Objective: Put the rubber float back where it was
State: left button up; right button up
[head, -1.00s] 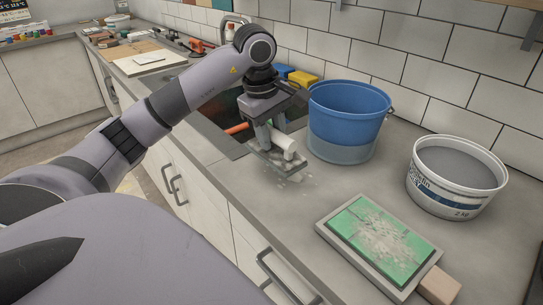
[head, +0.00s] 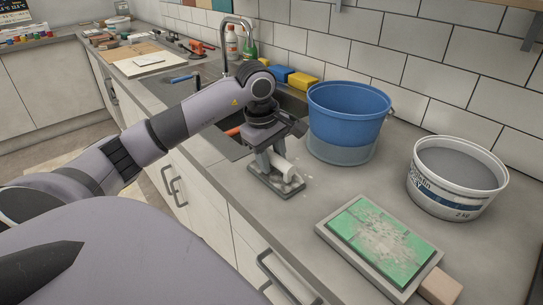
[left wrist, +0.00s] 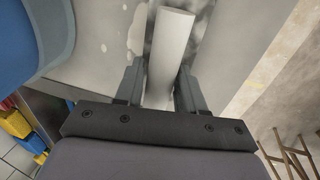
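The rubber float, a grey plate with a white round handle (head: 284,170), is at the counter's front part, just left of the blue bucket. Its plate appears to lie flat on or just above the worktop. My left gripper (head: 272,164) comes down from above with its fingers on both sides of the handle. In the left wrist view the white handle (left wrist: 170,50) runs between the two fingers (left wrist: 160,85), close against them. The underside of the plate is hidden. My right gripper is not in view.
The blue bucket (head: 348,130) stands close right of the float. A white tub (head: 455,180) and a green-faced board with smeared residue (head: 385,240) are further right. The sink (head: 232,142) and tap (head: 237,32) are behind my arm. Worktop between float and board is clear.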

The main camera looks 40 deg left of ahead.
aim_at(264, 174)
pick_arm(q)
jog(key=shift+o, duration=1.1)
notch_tip(264, 174, up, 12)
jog(key=s, duration=0.2)
jog(key=shift+s+p, duration=0.15)
jog(key=shift+p, duration=0.2)
jog(key=shift+a, duration=0.1)
